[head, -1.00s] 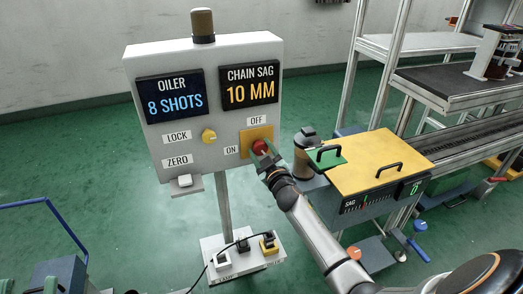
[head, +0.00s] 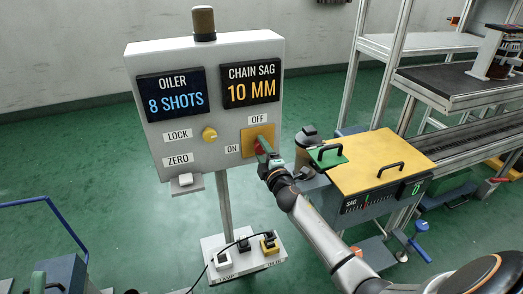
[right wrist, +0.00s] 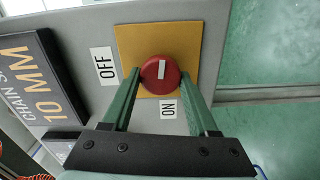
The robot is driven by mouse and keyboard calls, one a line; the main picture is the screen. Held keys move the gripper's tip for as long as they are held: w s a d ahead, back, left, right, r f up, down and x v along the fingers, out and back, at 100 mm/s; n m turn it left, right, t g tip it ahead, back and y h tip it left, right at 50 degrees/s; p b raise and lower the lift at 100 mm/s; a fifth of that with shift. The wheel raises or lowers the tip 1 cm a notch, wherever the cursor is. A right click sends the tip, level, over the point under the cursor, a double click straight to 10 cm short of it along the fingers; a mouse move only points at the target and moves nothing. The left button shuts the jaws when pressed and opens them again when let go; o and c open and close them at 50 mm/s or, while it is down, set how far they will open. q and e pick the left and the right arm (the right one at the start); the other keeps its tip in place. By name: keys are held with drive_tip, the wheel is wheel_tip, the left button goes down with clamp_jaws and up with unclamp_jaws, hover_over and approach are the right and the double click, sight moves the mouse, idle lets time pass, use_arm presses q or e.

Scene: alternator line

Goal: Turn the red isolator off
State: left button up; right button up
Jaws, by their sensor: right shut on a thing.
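The red isolator (head: 263,142) is a round red knob on a yellow plate (head: 249,136) at the lower right of the grey control panel. Its OFF label is above and its ON label at the left in the head view. In the right wrist view the knob (right wrist: 160,75) has a white bar that lines up toward the ON label (right wrist: 168,108); the OFF label (right wrist: 103,66) is at the left. My right gripper (right wrist: 160,82) is shut on the knob, its green fingers on either side. In the head view the gripper (head: 266,152) partly hides it. My left gripper is not in view.
The panel carries two displays, a yellow LOCK knob (head: 209,134) and a ZERO button (head: 186,180). Plugs stand on a white base (head: 238,270) below. A yellow-topped unit (head: 383,161) stands just right of my right gripper, with a brown cup-like object (head: 305,152) beside it.

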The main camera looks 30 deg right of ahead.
sight(261, 149)
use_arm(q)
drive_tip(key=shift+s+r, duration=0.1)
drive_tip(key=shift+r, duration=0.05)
use_arm(e)
drive_tip(key=shift+f+n, duration=0.1)
drive_tip(key=shift+n, duration=0.9)
drive_tip(key=o, duration=1.4)
drive_tip(key=shift+c, duration=0.2)
drive_tip(key=shift+s, duration=0.25)
drive_tip(key=p+v, duration=0.1)
drive_tip(key=v, duration=0.4)
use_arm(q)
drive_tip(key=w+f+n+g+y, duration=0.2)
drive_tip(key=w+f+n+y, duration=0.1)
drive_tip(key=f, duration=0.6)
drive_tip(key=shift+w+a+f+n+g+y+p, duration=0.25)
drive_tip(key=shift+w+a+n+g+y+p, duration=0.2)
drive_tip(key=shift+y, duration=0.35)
use_arm(e)
drive_tip(key=v, duration=0.7)
